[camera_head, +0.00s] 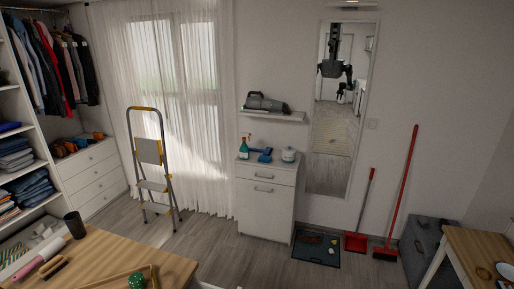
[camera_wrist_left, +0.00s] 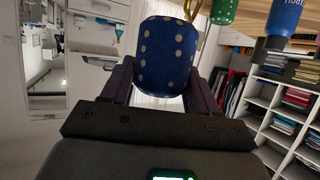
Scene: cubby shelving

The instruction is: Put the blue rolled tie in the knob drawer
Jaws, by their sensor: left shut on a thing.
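In the left wrist view a blue rolled tie with pale dots (camera_wrist_left: 166,55) sits between the two dark fingers of my left gripper (camera_wrist_left: 163,82), which is shut on it. The tie and the left gripper do not show in the head view. My right gripper is not in view. In the head view a white chest of several drawers (camera_head: 93,178) stands at the left under the hanging clothes; its fronts are too small to tell knobs from other pulls.
A stepladder (camera_head: 153,165) stands by the curtain. Floor between is clear.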

